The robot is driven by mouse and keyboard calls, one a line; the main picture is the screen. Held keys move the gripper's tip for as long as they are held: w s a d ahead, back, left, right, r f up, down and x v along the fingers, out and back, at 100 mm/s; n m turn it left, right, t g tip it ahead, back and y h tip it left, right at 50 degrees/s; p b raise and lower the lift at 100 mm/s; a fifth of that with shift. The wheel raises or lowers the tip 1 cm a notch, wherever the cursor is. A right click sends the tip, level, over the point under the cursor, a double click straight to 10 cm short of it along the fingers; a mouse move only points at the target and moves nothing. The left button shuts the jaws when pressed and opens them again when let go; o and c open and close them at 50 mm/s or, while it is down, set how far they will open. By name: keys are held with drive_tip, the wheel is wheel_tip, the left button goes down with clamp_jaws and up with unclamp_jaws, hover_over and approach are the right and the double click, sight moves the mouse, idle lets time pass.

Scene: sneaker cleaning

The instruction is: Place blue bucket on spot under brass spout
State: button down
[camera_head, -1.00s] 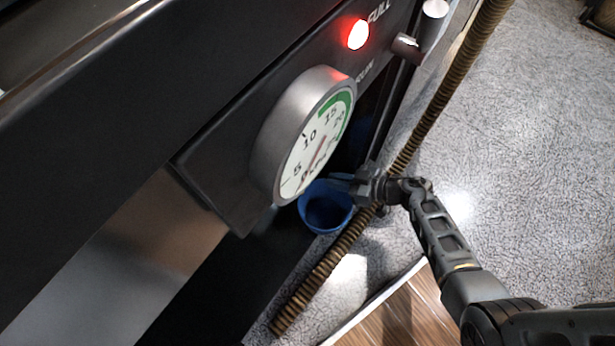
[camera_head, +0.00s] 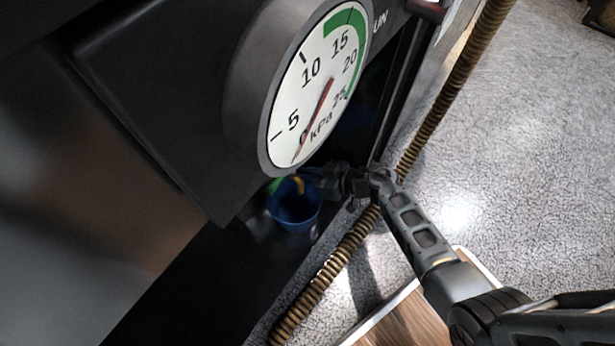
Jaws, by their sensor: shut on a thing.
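The blue bucket (camera_head: 294,208) is below the round gauge, inside the dark recess of the machine, and looks upright. My gripper (camera_head: 312,178) reaches in from the right and is shut on the bucket at its upper rim side; the fingertips are dark and partly hidden under the gauge. A small yellow, brass-like piece (camera_head: 299,186) shows at the bucket's mouth, with a green patch (camera_head: 273,186) beside it. I cannot tell whether the yellow piece is the spout. The spot beneath is hidden, and I cannot tell whether the bucket touches the floor of the recess.
The large kPa gauge (camera_head: 318,85) on the dark panel overhangs the bucket closely. A ribbed brown hose (camera_head: 425,135) runs diagonally under my arm. A wooden board (camera_head: 412,322) with a pale edge lies at the bottom. Grey floor (camera_head: 530,170) is clear on the right.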

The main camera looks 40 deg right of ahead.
drive_tip(key=c, duration=1.2)
unclamp_jaws()
drive_tip(key=shift+s+r, duration=0.1)
drive_tip(key=shift+p+v, duration=2.8)
drive_tip(key=shift+v, duration=3.2)
drive_tip(key=shift+a, duration=0.15)
